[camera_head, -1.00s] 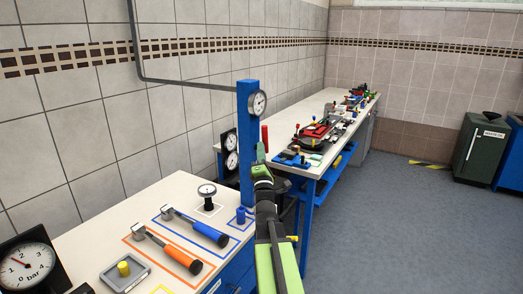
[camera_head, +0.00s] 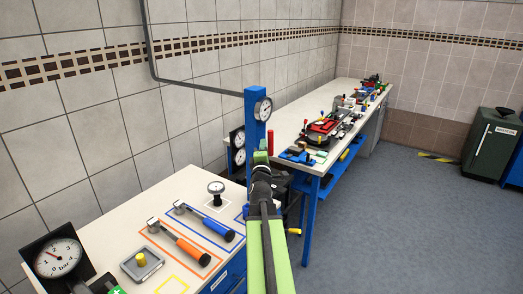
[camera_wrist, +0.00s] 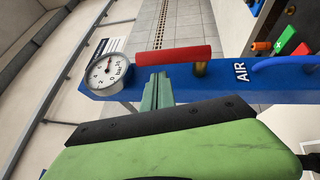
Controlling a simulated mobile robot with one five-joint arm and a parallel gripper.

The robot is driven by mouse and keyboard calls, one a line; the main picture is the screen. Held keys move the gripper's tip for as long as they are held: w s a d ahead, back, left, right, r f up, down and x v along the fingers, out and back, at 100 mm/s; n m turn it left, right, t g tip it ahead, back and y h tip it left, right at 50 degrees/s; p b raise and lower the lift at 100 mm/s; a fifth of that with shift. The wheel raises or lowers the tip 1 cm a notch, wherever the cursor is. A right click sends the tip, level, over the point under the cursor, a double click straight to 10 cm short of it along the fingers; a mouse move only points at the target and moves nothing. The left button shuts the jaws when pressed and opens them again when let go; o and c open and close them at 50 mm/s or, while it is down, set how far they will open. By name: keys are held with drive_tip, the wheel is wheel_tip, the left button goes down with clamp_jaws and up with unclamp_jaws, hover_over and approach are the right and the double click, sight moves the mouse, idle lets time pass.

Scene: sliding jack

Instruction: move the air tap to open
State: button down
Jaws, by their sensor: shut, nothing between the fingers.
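The air tap's red handle (camera_wrist: 173,55) lies along the blue post, running from its brass fitting (camera_wrist: 201,67) toward the round gauge (camera_wrist: 106,71). In the head view the red handle (camera_head: 270,142) stands upright beside the blue post (camera_head: 253,120). The post bears the word AIR (camera_wrist: 241,72) in the wrist view. My gripper (camera_wrist: 158,80) is shut and empty, its green fingertips close beside the handle, between the gauge and the fitting. I cannot tell whether they touch it. It also shows in the head view (camera_head: 260,155).
The near bench holds hammers with orange (camera_head: 192,250) and blue (camera_head: 220,230) grips, a dial gauge (camera_head: 216,190) and a bar gauge (camera_head: 58,257). A second bench (camera_head: 290,125) with several tools stands behind the post. Open floor (camera_head: 400,220) lies to the right.

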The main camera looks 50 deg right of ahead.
drive_tip(key=shift+s+d+r, duration=0.25)
drive_tip(key=shift+s+d, duration=0.05)
drive_tip(key=shift+d, duration=0.25)
drive_tip(key=shift+s+d, duration=0.1)
